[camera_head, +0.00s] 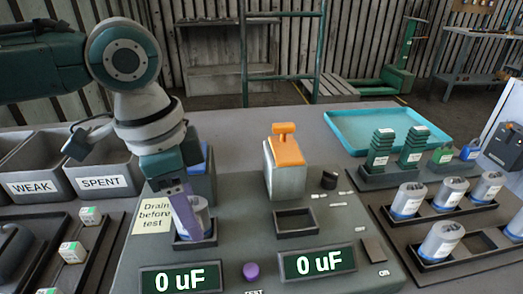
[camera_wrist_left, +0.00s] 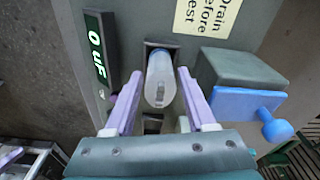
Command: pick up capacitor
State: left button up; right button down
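A silver capacitor with a blue lower band (camera_head: 203,220) stands in the left socket of the grey tester (camera_head: 337,225). It also shows in the left wrist view (camera_wrist_left: 161,72), seen from above. My left gripper (camera_head: 186,212) reaches down over it from the left. Its two purple fingers (camera_wrist_left: 160,84) are open, one on each side of the capacitor, with small gaps visible. The near finger hides part of the capacitor in the head view. Other similar capacitors (camera_head: 408,199) stand in the rack at the right. My right gripper is not in view.
The tester carries an orange-handled lever (camera_head: 285,150), an empty right socket (camera_head: 296,222), a purple button (camera_head: 251,271) and displays reading 0 uF. WEAK (camera_head: 36,165) and SPENT (camera_head: 100,164) bins stand at the left. A blue-handled block (camera_wrist_left: 240,88) is close beside my fingers.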

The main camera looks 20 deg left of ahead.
pick_arm(q)
jog(key=c, duration=0.8)
jog(key=shift+r, duration=0.15)
jog(key=shift+c, duration=0.2)
